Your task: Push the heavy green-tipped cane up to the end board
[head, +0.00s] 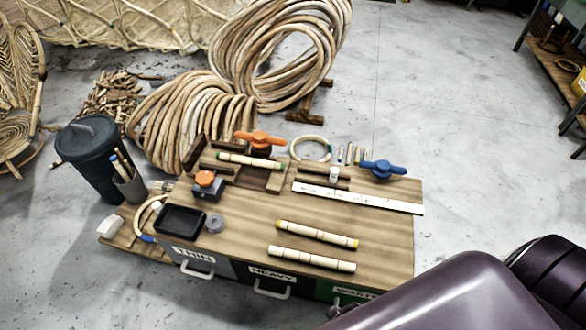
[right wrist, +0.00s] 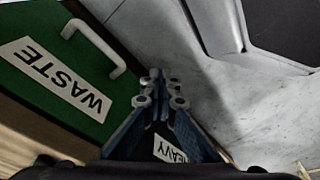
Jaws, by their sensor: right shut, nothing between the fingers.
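My right gripper (right wrist: 157,78) is shut and empty in the right wrist view, low beside the green WASTE drawer front (right wrist: 50,75). In the head view my right arm shows at lower right, but its gripper is not visible. My left gripper is in no view.
An orange-handled clamp (head: 260,138) stands just behind the cane. A white ruler (head: 357,197), a blue-handled clamp (head: 383,168) and an orange-topped block (head: 207,184) are near. Two other canes (head: 311,260) lie toward the front. A black tray (head: 181,219) sits front left.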

